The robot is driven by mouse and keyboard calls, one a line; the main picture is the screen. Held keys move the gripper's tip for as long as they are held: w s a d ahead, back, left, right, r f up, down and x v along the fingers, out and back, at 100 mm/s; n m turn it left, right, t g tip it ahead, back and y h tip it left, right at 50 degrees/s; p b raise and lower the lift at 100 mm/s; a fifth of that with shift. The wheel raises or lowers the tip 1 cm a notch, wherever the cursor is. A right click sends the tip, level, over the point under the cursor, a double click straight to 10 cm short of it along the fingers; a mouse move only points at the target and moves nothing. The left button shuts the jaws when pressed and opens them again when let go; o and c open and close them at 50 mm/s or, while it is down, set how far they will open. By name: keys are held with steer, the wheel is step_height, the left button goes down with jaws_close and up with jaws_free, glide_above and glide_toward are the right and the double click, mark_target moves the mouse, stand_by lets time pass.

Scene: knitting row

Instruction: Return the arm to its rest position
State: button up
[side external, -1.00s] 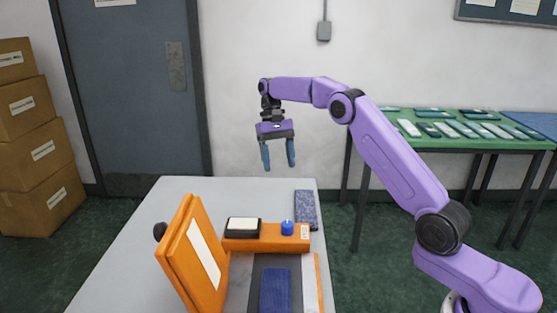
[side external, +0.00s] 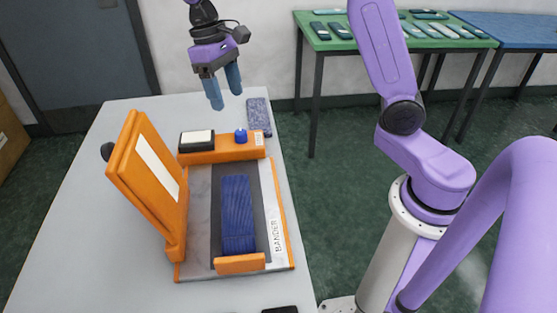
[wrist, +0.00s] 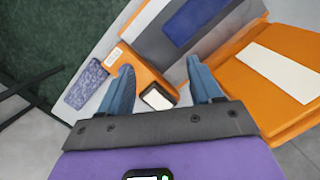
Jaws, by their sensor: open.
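My gripper (side external: 226,99) hangs open and empty above the far part of the grey table (side external: 75,215). Its two blue fingers point down, and they also show spread apart in the wrist view (wrist: 160,66). Nothing is between them. On the table stands an orange device with its hinged lid (side external: 140,185) raised. A dark blue knitted strip (side external: 238,205) lies flat on its bed, behind a small orange front bar (side external: 240,263). The orange rear block (side external: 222,150) carries a black-rimmed white pad (side external: 197,138) and a blue knob (side external: 241,136).
A speckled blue-grey swatch (side external: 259,115) lies at the table's far right corner; it also shows in the wrist view (wrist: 87,84). A green table (side external: 375,43) with several swatches and a blue table (side external: 515,30) stand behind. The table's left side is clear.

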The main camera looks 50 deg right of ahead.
steer(key=s+d+f+n+t, duration=0.1)
steer(key=s+n, duration=0.4)
steer(key=s, duration=0.9)
steer(key=s+d+f+n+t, duration=0.1)
steer(key=s+d+f+n, duration=0.2)
steer(key=s, duration=1.1)
steer(key=shift+d+f+n+t, duration=0.35)
steer(key=shift+f+n, duration=0.2)
steer(key=shift+n, duration=0.65)
